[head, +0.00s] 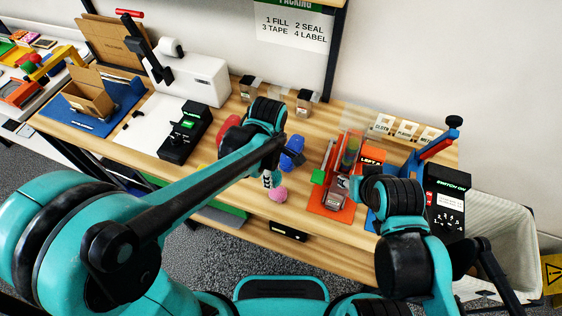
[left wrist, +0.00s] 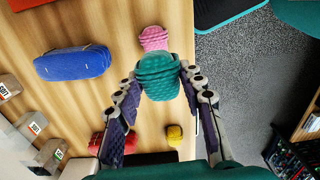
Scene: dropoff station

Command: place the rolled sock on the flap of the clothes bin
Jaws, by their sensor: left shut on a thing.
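My left gripper (left wrist: 158,85) is shut on a teal knobbly rolled sock (left wrist: 158,78), held between its fingertips. In the head view this gripper (head: 268,178) points down over the front edge of the wooden table, and the teal sock is hard to make out there. A pink knobbly bundle (left wrist: 153,38) shows just beyond the teal one; it also shows in the head view (head: 278,194). I cannot tell whether the two touch. A small sign that seems to read CLOTH (head: 382,124) stands at the back right of the table; I cannot make out a flap. My right gripper is not discernible.
A blue bundle (left wrist: 73,62), a red one (left wrist: 100,142) and a yellow one (left wrist: 174,134) lie around the gripper. An orange tray (head: 325,207) and a black switch box (head: 448,205) stand to the right. A dark device (head: 184,135) stands left.

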